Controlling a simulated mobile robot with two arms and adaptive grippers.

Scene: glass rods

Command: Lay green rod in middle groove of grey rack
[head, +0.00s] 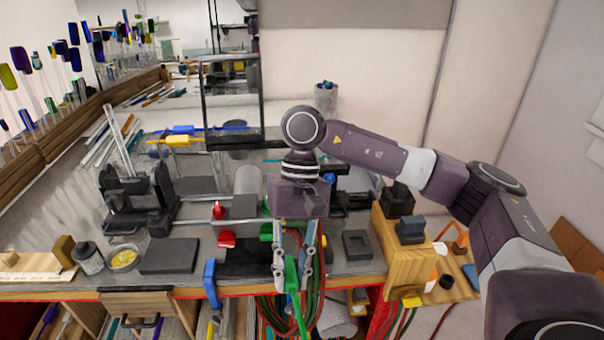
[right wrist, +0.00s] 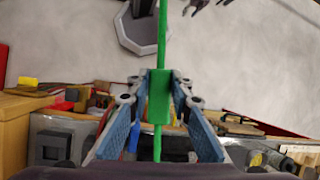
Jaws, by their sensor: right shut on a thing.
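My right gripper (head: 293,285) is shut on the green rod (head: 291,273) at the bench's front edge. In the right wrist view, the green rod (right wrist: 162,35) runs lengthwise between the fingers, which grip its thicker green middle part (right wrist: 159,95). Its far part sticks out beyond the fingertips. I cannot make out a grey rack with grooves for certain; several dark grey blocks and holders lie around the gripper. My left gripper is not in the head view; a dark, cut-off shape at the top of the right wrist view may be part of it.
A dark flat slab (head: 168,256) and a yellow-filled bowl (head: 123,259) are at the left. A blue clamp (head: 212,284) hangs at the front edge. Red pieces (head: 226,239) stand left of the gripper. A wooden block (head: 393,250) stands at the right. Hoses hang below.

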